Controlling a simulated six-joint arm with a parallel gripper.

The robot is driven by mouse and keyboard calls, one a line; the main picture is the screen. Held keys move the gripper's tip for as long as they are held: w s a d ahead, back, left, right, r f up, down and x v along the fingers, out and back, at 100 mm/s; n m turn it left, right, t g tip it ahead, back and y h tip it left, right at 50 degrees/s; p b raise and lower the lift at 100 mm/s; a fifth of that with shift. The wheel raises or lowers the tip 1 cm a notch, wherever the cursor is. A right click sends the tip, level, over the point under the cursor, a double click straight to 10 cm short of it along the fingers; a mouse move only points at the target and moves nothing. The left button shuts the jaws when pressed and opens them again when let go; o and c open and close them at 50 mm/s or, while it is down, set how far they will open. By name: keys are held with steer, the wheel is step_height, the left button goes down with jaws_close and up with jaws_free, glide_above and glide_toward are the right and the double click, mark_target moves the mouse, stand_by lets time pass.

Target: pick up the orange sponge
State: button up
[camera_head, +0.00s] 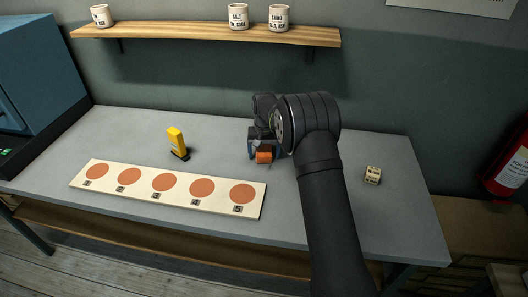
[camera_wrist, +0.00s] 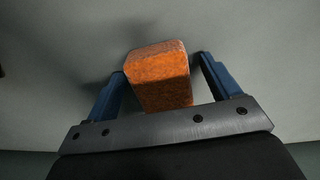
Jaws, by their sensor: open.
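The orange sponge (camera_head: 264,157) lies on the grey table, partly hidden by my gripper in the head view. In the wrist view the orange sponge (camera_wrist: 160,74) is a rounded block between the two blue fingers. My gripper (camera_head: 263,152) is at the sponge, and the wrist view shows my gripper (camera_wrist: 160,68) open, one finger on each side. A gap shows between the sponge and the right finger. The left finger is close to the sponge, and I cannot tell whether it touches.
A white board (camera_head: 149,202) with several orange discs lies at the front left. A yellow tool (camera_head: 176,141) stands behind it. A small beige block (camera_head: 372,175) sits at the right. A shelf (camera_head: 205,34) with white cups hangs on the wall. A blue box (camera_head: 50,65) is far left.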

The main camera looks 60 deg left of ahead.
steer(key=c, duration=1.1)
steer(key=shift+o, duration=0.2)
steer(key=shift+r, duration=0.1)
